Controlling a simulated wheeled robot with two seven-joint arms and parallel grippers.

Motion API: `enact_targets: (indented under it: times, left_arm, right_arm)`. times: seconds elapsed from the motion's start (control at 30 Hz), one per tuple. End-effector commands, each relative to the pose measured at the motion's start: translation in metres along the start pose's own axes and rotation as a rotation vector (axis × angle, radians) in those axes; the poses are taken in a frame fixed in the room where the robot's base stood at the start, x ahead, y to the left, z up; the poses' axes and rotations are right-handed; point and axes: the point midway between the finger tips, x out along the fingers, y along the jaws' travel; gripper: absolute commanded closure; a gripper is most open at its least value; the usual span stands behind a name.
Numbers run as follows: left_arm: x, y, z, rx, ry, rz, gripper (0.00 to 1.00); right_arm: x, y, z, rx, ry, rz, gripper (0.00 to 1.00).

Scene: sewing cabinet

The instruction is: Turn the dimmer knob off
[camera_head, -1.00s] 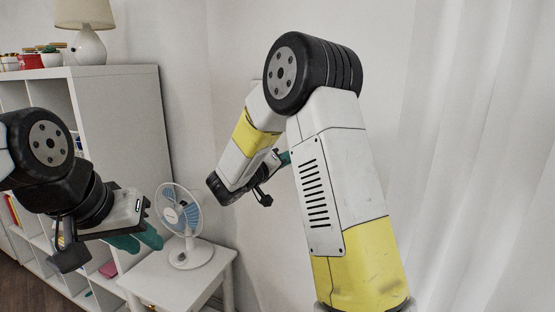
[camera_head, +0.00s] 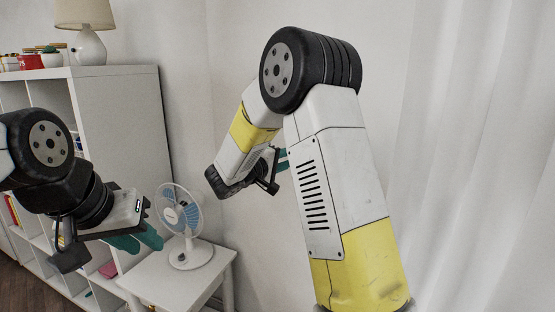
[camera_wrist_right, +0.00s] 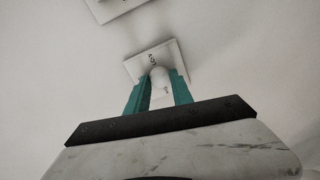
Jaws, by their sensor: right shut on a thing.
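In the right wrist view, a square white plate (camera_wrist_right: 177,57) is fixed to the pale wall, with small dark lettering on it. A round white dimmer knob (camera_wrist_right: 158,74) stands out from it. My right gripper (camera_wrist_right: 160,80) has its teal fingers on either side of the knob and is shut on it. In the head view the right gripper (camera_head: 282,160) is at the wall, mostly hidden behind my own right arm; the knob is hidden there. My left gripper (camera_head: 143,239) hangs in the air at the left, near the fan, with teal fingers; its opening is unclear.
A second white wall plate (camera_wrist_right: 112,8) is near the top of the right wrist view. A blue-bladed fan (camera_head: 190,255) stands on a small white table (camera_head: 160,285). A white shelf unit (camera_head: 125,120) with a lamp (camera_head: 88,46) is at the left. White curtains (camera_head: 480,150) hang at the right.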

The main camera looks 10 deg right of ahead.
Motion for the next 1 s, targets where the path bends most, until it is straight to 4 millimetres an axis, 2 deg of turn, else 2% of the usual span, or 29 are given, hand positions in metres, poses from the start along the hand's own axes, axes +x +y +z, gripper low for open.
enact_targets:
  times: [1.0]
  left_arm:
    - [0.0, 0.0, 0.0, 0.0, 0.0, 0.0, 0.71]
  right_arm:
    - [-0.0009, -0.0011, -0.0034, -0.958, -0.068, -0.081, 1.0]
